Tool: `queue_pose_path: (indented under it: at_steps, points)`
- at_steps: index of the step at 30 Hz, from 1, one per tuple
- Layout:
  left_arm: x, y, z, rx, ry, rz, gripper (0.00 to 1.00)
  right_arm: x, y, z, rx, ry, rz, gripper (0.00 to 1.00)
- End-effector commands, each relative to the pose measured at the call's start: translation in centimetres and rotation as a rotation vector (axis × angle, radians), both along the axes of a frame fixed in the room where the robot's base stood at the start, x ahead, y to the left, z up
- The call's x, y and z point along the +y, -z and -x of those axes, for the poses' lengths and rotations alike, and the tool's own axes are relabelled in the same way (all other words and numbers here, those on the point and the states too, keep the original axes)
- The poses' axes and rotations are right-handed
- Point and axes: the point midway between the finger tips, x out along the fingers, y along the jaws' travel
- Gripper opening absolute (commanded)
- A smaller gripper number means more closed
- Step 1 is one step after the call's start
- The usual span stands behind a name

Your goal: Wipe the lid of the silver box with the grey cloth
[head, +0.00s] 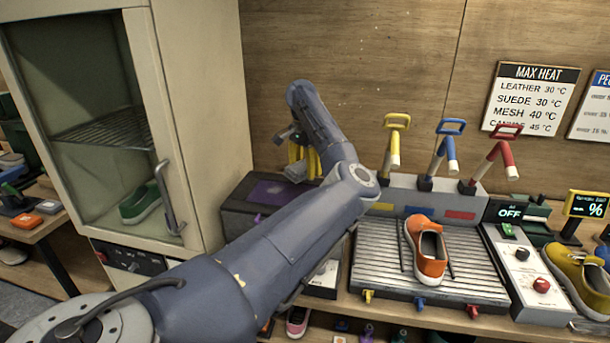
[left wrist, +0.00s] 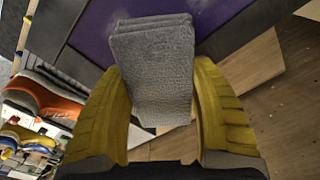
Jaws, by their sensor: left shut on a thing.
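My left gripper (head: 305,163) has yellow fingers and is shut on the folded grey cloth (head: 297,172). In the left wrist view the cloth (left wrist: 152,70) is pinched between the two fingers (left wrist: 160,115), and its far end sticks out past them. The box (head: 250,220) stands left of the ribbed tray, partly hidden by my arm. It looks dark grey, with a purple area on its lid (head: 272,193). The purple lid also shows behind the cloth in the left wrist view (left wrist: 100,32). I cannot tell whether the cloth touches the lid. My right gripper is not in view.
A cream cabinet (head: 190,120) with a glass door stands close left of the box. Right of my arm, an orange shoe (head: 430,250) sits on the ribbed tray (head: 470,270). Yellow, blue and red handles (head: 448,140) stand upright behind it.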

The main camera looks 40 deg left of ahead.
Motion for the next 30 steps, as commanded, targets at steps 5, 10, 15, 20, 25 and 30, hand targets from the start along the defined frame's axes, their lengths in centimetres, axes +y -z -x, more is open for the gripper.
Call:
queue_pose_path:
  at_steps: [5,10,15,20,25,30]
  points:
    - [0.0,-0.4,0.0,0.000,0.000,0.000,0.25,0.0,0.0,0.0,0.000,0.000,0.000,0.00]
    - [0.0,-0.4,0.0,0.000,-0.001,0.000,0.25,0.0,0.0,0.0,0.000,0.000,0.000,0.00]
    - [0.0,-0.5,0.0,0.000,-0.001,-0.001,0.25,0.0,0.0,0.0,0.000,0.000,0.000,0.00]
    - [0.0,-1.2,0.0,-0.001,-0.001,0.000,0.25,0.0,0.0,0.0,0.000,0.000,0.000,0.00]
    - [0.0,-2.5,0.0,-0.001,-0.001,-0.001,0.25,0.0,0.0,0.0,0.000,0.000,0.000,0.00]
    - [0.0,-3.4,0.0,0.000,-0.001,-0.001,0.25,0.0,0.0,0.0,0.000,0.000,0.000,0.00]
